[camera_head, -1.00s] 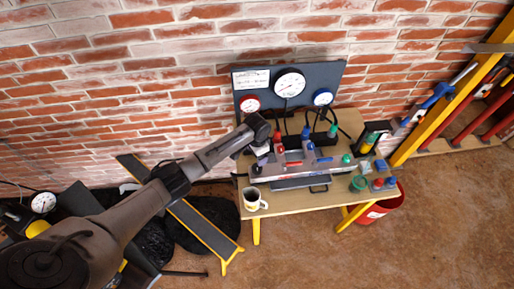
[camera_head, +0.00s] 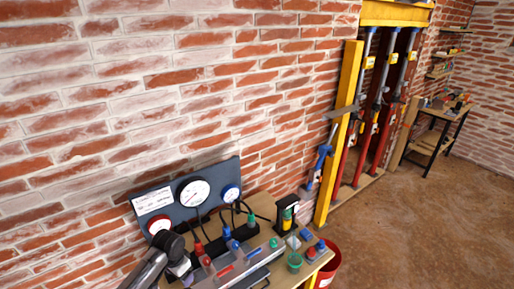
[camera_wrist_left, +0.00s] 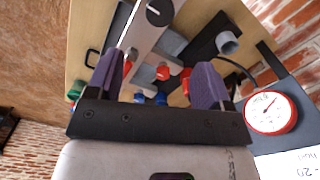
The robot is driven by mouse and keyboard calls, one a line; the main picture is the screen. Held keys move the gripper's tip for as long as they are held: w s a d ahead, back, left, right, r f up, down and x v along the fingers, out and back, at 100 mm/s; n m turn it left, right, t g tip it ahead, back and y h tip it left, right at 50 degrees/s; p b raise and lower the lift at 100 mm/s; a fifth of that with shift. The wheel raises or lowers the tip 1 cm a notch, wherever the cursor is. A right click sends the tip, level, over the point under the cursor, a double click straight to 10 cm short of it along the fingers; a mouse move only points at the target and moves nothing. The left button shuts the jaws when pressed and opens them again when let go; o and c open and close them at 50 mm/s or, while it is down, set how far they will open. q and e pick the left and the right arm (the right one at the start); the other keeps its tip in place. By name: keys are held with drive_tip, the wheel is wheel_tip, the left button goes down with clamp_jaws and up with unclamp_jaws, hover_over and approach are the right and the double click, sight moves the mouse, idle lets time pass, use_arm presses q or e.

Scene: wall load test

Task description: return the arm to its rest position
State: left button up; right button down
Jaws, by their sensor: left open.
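My left arm (camera_head: 150,268) enters the head view at the bottom left, with its dark wrist end over the left part of the workbench. My left gripper (camera_wrist_left: 157,80) shows in the left wrist view with its two purple fingers spread apart. Nothing is held between them; red and blue fittings on the bench show beyond. A grey metal bar (camera_wrist_left: 146,38) lies past the fingertips. In the head view the gripper itself is hard to make out. My right gripper is in neither view.
The workbench (camera_head: 263,207) carries a gauge panel (camera_head: 215,180), red and blue fittings and a green cup (camera_head: 295,262). A red bucket (camera_head: 328,265) stands at its right. A yellow frame (camera_head: 341,130) with red posts stands farther right. Open floor (camera_head: 430,230) lies beyond.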

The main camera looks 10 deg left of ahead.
use_arm(q)
drive_tip(key=w+d+r+t+y, duration=0.1)
drive_tip(key=w+d+r+t, duration=0.15)
drive_tip(key=r, duration=0.35)
drive_tip(key=w+d+r+t+y, duration=0.1)
drive_tip(key=w+r+t, duration=0.15)
drive_tip(key=r, duration=0.45)
drive_tip(key=s+d+r+t, duration=0.4)
drive_tip(key=s+d+r, duration=0.2)
drive_tip(key=d+r, duration=0.1)
drive_tip(key=s+d+f+n+g+h, duration=0.15)
drive_tip(key=s+f, duration=0.45)
drive_tip(key=s, duration=0.6)
drive_tip(key=s+d+f+g, duration=0.1)
drive_tip(key=s+f+g, duration=0.1)
drive_tip(key=s+f, duration=0.75)
drive_tip(key=s+d+f+n+g+h, duration=0.1)
drive_tip(key=s+f+g, duration=0.15)
drive_tip(key=s, duration=1.15)
wheel_tip(320, 180, up, 15)
drive_tip(key=p, duration=1.5)
drive_tip(key=shift+w+t+p, duration=0.3)
drive_tip(key=shift+w+p, duration=0.1)
